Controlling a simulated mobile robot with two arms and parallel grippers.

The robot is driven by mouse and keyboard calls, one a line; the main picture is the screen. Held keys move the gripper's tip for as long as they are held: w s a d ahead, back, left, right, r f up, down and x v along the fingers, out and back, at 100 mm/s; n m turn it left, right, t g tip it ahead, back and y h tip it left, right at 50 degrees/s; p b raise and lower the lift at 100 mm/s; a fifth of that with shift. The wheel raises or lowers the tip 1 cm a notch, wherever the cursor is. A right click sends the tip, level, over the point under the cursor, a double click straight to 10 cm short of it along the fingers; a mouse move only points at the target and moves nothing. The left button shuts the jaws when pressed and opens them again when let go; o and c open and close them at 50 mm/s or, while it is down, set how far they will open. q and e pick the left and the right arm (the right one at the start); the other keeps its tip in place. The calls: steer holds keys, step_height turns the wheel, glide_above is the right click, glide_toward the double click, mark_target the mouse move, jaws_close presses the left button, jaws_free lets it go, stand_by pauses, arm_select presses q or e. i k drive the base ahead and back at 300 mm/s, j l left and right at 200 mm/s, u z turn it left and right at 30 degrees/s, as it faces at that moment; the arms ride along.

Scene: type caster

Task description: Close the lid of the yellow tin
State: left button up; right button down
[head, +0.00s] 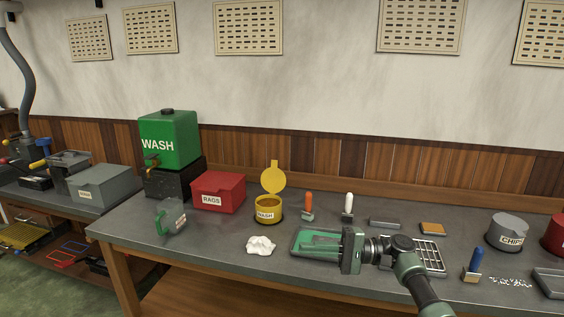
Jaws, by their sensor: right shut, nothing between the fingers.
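The yellow tin (268,214) stands upright on the grey bench, left of the picture's middle, with a partly hidden label on its front. Its round yellow lid (272,179) is open and stands up at the tin's back edge, with a tab at the top. My right gripper (298,242) comes in from the lower right and points left. It is shut and empty, in front and to the right of the tin, apart from it. My left gripper is not in view.
A crumpled white rag (261,245) lies in front of the tin. A red RAGS box (218,193) stands to its left, an orange-handled tool (308,206) to its right.

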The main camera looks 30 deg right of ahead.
mark_target(273, 179)
steer(key=i+l, duration=1.5)
steer(key=l, duration=0.25)
